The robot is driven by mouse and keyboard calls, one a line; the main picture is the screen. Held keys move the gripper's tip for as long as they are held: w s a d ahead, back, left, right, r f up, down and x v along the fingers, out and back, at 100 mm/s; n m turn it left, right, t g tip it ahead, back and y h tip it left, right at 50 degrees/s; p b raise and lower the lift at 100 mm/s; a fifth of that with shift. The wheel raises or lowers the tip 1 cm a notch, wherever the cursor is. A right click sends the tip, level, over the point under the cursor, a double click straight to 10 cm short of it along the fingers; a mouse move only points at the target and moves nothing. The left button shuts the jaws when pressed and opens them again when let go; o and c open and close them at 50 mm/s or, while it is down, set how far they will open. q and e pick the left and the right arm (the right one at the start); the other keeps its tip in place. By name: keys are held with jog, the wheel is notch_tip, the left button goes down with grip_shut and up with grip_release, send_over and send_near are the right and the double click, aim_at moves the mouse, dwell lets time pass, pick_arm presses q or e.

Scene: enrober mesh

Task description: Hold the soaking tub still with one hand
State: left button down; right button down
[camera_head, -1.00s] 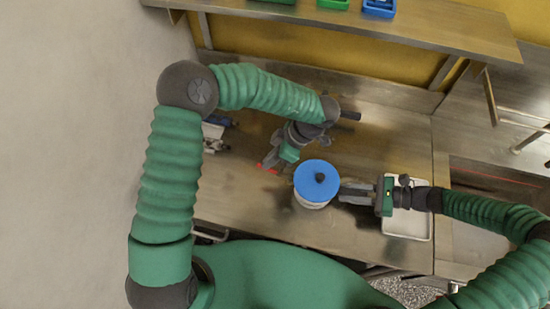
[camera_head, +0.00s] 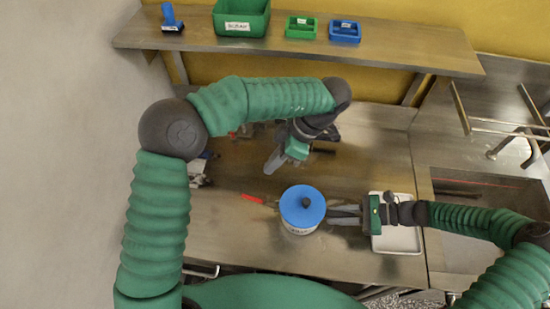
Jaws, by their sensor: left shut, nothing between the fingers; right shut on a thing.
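My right gripper (camera_head: 331,213) comes in from the right and is shut on the tub's right side; the exact contact is partly hidden by the lid. My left gripper (camera_head: 271,168) is shut and empty, above the bench behind and to the left of the tub, apart from it.
A red-handled tool (camera_head: 252,198) lies left of the tub. A white tray (camera_head: 409,239) lies under my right wrist. A sink (camera_head: 500,225) is at the right. A shelf (camera_head: 400,50) behind holds a green bin (camera_head: 240,22), small green (camera_head: 300,30) and blue trays (camera_head: 345,34), and a blue tool (camera_head: 171,20).

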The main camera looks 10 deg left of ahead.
pick_arm(q)
jog(key=shift+v, duration=1.1)
jog(key=shift+a, duration=0.1)
pick_arm(e)
jog(key=c, duration=1.2)
grip_release()
jog(key=shift+o, duration=0.2)
